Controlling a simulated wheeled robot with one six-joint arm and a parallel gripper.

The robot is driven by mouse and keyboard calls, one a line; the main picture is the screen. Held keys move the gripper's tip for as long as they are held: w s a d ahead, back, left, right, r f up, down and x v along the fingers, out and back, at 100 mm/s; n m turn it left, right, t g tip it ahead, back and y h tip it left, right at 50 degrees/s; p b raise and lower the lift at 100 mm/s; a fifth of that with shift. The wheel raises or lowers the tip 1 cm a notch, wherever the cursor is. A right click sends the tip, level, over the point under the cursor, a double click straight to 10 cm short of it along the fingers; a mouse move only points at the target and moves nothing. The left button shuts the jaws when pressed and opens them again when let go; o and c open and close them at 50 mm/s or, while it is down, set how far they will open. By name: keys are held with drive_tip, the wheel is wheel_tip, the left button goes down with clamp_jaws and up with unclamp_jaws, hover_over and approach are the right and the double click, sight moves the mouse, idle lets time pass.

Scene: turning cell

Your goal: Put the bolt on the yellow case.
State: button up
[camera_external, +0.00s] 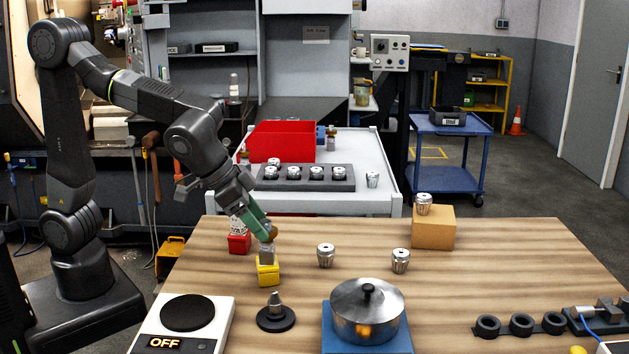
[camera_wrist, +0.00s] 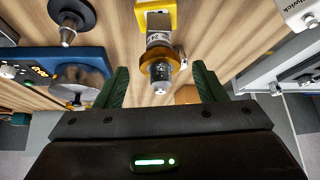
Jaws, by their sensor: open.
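The yellow case (camera_external: 268,273) sits on the wooden table, and its edge shows at the top of the wrist view (camera_wrist: 170,12). A grey metal piece with a brass-coloured ring, apparently the bolt (camera_external: 267,254), stands upright on the case; it also shows in the wrist view (camera_wrist: 158,42). My gripper (camera_external: 262,228) is just above the case at the bolt's upper end. In the wrist view its green fingers (camera_wrist: 160,82) are spread apart, with the bolt's tip between them and a gap on each side. The fingers partly hide the bolt's top in the external view.
A red case (camera_external: 240,245) with a part on top stands close behind left. Two collets (camera_external: 326,255) stand to the right. A black-based cone (camera_external: 276,315), a hot plate (camera_external: 187,320) and a pot (camera_external: 368,312) are in front. A cardboard box (camera_external: 433,232) stands at the back right.

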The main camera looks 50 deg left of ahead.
drive_tip(key=v, duration=0.9)
drive_tip(key=shift+w, duration=0.1)
drive_tip(key=x, duration=1.2)
drive_tip(key=shift+f, duration=0.1)
drive_tip(key=shift+d+r, duration=0.1)
drive_tip(key=shift+r, duration=1.7)
drive_tip(key=shift+f, duration=0.1)
